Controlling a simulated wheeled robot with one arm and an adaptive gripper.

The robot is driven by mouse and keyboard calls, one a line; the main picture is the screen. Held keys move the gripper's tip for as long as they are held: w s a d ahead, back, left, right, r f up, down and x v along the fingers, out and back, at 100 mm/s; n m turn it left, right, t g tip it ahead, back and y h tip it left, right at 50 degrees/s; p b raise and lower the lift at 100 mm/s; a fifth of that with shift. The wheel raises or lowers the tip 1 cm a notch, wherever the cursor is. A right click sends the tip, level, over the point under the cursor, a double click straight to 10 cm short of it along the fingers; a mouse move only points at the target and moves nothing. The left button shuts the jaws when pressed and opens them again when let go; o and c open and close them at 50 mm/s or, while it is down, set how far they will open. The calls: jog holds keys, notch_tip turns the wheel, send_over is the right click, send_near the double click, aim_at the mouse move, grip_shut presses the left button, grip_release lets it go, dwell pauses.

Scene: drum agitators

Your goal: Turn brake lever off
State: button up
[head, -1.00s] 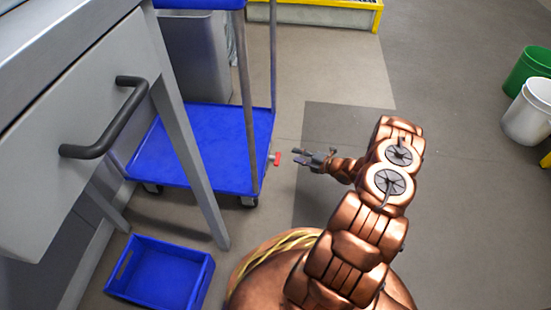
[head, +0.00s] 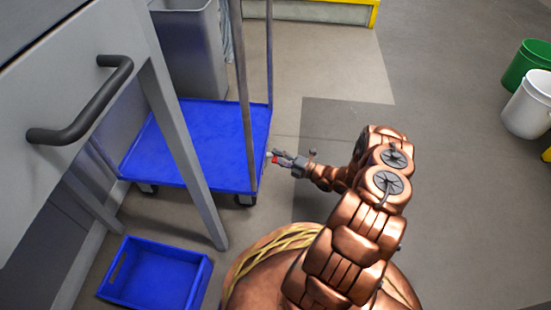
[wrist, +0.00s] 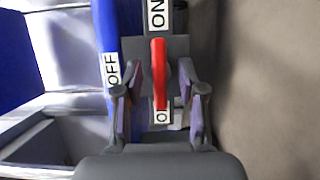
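The red brake lever (head: 275,160) is on the right side of the blue cart (head: 200,141). In the wrist view the lever (wrist: 159,72) runs up and down the picture on a dark plate. My gripper (wrist: 160,80) is open, with one finger on each side of the lever and visible gaps. In the head view my gripper (head: 282,157) is right at the lever.
A grey table with a dark handle (head: 83,104) and a slanted leg (head: 187,150) stand at the left. A blue crate (head: 155,272) lies on the floor. Green (head: 527,65) and white (head: 528,105) buckets stand far right. The floor right of my arm is clear.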

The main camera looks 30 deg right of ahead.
jog(key=shift+w+a, duration=0.3)
jog(key=shift+w, duration=0.2)
grip_shut()
